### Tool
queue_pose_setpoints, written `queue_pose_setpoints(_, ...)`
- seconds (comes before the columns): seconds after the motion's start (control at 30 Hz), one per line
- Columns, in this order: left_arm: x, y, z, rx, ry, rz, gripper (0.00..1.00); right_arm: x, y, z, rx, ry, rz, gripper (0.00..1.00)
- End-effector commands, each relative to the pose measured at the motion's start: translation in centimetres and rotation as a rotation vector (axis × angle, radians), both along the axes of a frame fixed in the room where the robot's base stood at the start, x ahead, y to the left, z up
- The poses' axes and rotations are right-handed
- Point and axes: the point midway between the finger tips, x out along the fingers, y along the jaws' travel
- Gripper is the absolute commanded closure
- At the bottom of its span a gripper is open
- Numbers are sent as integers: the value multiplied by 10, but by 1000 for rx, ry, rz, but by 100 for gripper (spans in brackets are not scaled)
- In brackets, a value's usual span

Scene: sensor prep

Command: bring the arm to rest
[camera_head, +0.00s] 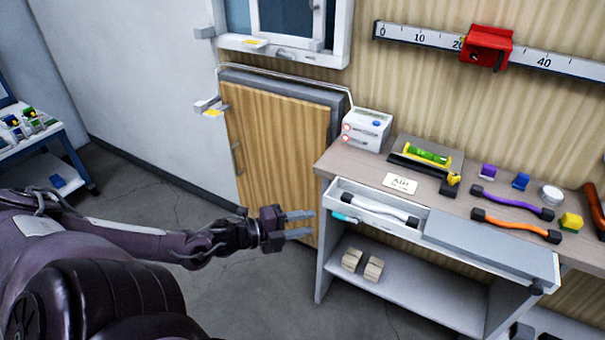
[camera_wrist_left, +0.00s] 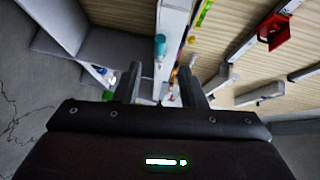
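My left arm comes in from the left in the head view, and its gripper (camera_head: 300,225) hangs in free air left of the workbench. Its two fingers are apart with nothing between them. In the left wrist view the same gripper (camera_wrist_left: 165,88) shows two spread fingers, with the bench edge and drawer beyond them. My right gripper is in neither view.
The workbench (camera_head: 345,165) has an open drawer (camera_head: 345,198) holding a white-handled bar (camera_head: 375,209). A lower shelf (camera_head: 420,298) carries small blocks (camera_head: 362,263). A wooden cabinet door (camera_head: 275,150) stands behind the gripper. The floor (camera_head: 240,300) in front is clear.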

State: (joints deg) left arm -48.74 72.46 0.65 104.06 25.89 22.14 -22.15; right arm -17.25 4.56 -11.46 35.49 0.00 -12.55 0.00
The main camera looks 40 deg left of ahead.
Motion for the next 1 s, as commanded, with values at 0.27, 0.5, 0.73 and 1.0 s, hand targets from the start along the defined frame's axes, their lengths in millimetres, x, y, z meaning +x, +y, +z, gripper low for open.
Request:
queue_pose_setpoints(0.27, 0, 0, 0, 0, 0, 1, 63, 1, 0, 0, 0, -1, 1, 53)
queue_pose_setpoints(0.5, 0, 7, -5, -1, 8, 22, 63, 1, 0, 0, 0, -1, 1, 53)
queue_pose_setpoints(0.73, -21, 96, -76, -56, 141, 327, 63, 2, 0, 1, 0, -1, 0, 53)
queue_pose_setpoints(1.0, -120, 162, -241, -251, 457, 813, 63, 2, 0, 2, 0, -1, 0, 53)
